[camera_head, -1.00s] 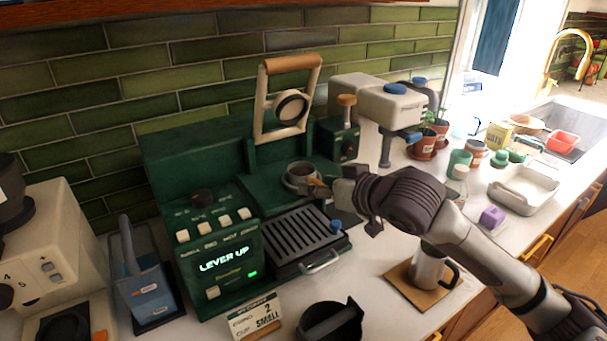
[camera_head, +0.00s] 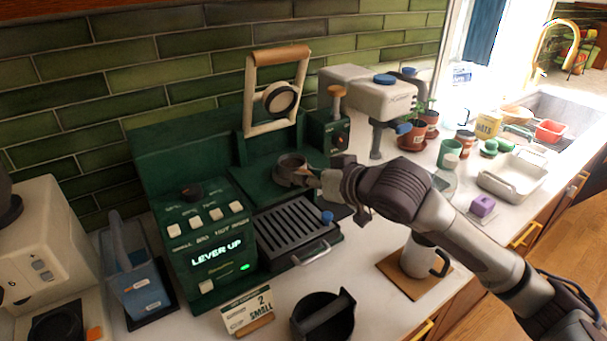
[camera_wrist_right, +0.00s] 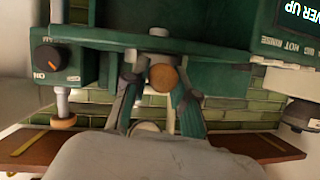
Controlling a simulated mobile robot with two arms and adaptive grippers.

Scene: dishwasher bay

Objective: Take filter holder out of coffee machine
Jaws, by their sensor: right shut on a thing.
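The green coffee machine (camera_head: 178,152) stands against the tiled wall, its lever (camera_head: 279,55) raised and its display reading LEVER UP. The filter holder (camera_head: 290,168) is a round grey metal basket with a wooden handle. It sits at the machine's front, above the drip tray (camera_head: 300,226); whether it is still engaged cannot be told. My right gripper (camera_head: 325,182) is shut on the handle from the right. In the wrist view, the round wooden handle end (camera_wrist_right: 165,77) shows between the fingers. My left gripper is not in view.
A grinder (camera_head: 368,95) stands right of the machine. A metal mug (camera_head: 416,258) stands on a wooden board (camera_head: 390,268) below my right arm. A black knock container (camera_head: 322,318) and a SMALL sign (camera_head: 247,312) stand in front. A blue bin (camera_head: 135,280) is at left.

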